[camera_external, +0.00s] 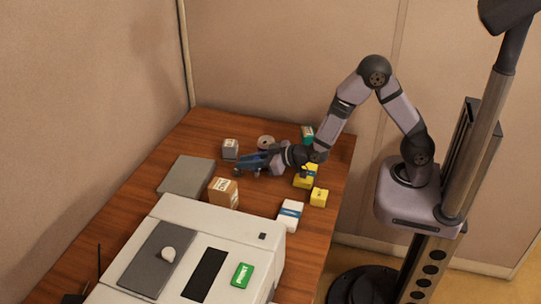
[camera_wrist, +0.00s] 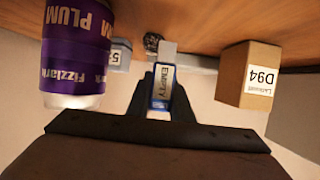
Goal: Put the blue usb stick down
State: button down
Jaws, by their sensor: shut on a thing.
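In the external view my gripper (camera_external: 246,165) reaches left over the table, between a grey box and a brown box. The stick is too small to tell from the gripper there.
A purple can (camera_wrist: 75,50) and a brown box labelled D94 (camera_wrist: 248,75) flank the stick. In the external view stand a grey box (camera_external: 230,149), grey slab (camera_external: 185,177), yellow boxes (camera_external: 319,197), a white-and-blue box (camera_external: 290,215) and a large white machine (camera_external: 180,215).

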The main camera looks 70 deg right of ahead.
jog(key=shift+f, duration=1.45)
jog(key=shift+f, duration=0.15)
jog(key=c, duration=1.6)
grip_release()
jog(key=shift+r, duration=0.25)
jog(key=p+v, duration=0.2)
jog(key=v, duration=0.5)
jog(key=shift+s+r, duration=0.2)
jog(key=shift+s, duration=0.05)
jog(key=p, duration=0.3)
jog(key=shift+s+r+p, duration=0.2)
jog(key=shift+p, duration=0.1)
